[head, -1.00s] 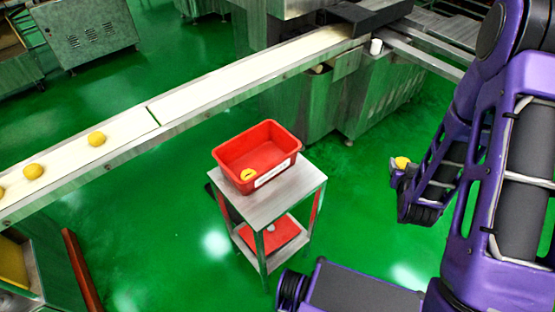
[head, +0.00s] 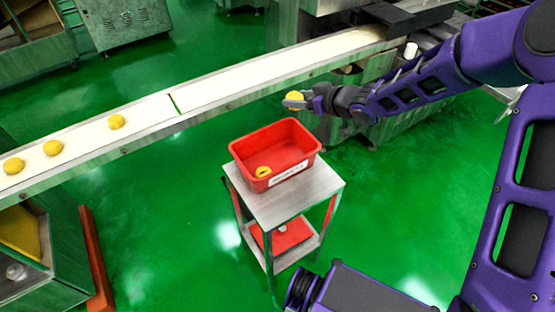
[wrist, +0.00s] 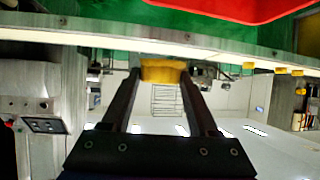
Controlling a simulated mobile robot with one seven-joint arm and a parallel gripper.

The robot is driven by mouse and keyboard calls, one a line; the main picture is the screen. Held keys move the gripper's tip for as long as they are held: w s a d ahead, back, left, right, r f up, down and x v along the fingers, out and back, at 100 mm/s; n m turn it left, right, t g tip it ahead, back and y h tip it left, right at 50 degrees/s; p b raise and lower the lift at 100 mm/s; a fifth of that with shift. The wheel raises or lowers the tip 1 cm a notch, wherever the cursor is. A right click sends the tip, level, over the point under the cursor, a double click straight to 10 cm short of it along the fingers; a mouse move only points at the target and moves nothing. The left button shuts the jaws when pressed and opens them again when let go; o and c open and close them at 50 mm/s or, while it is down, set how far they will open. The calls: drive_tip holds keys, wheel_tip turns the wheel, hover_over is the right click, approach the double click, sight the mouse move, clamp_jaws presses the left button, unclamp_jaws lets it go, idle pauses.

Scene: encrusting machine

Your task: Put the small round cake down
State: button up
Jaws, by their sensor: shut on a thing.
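A small round yellow cake (head: 294,99) is held in my gripper (head: 296,102), in the air behind the red crate and near the conveyor's front side in the head view. The held cake (wrist: 162,70) also shows in the wrist view, pinched between the two finger tips. The red crate (head: 246,158) stands on a small metal stand, with one yellow ring-like item (head: 263,171) at its near left inside. The crate (wrist: 232,8) also shows at the top of the wrist view.
A white conveyor belt (head: 215,92) runs across the back. Several yellow cakes (head: 53,148) lie on its left part. The metal stand (head: 285,205) has a red tray (head: 285,238) on its lower shelf. Green floor (head: 170,220) is open around the stand.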

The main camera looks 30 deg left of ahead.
wheel_tip(320, 180, down, 10)
drive_tip(key=b, duration=0.2)
drive_tip(key=shift+r+b, duration=0.15)
drive_tip(key=shift+b, duration=0.15)
drive_tip(key=shift+f+b, duration=0.45)
drive_tip(key=shift+f, duration=0.2)
drive_tip(key=o, duration=1.3)
drive_tip(key=shift+o, duration=0.2)
drive_tip(key=shift+f, duration=0.1)
drive_tip(key=r+p+v, duration=0.1)
drive_tip(key=p+v, duration=0.2)
drive_tip(key=v, duration=0.9)
drive_tip(key=shift+r, duration=0.15)
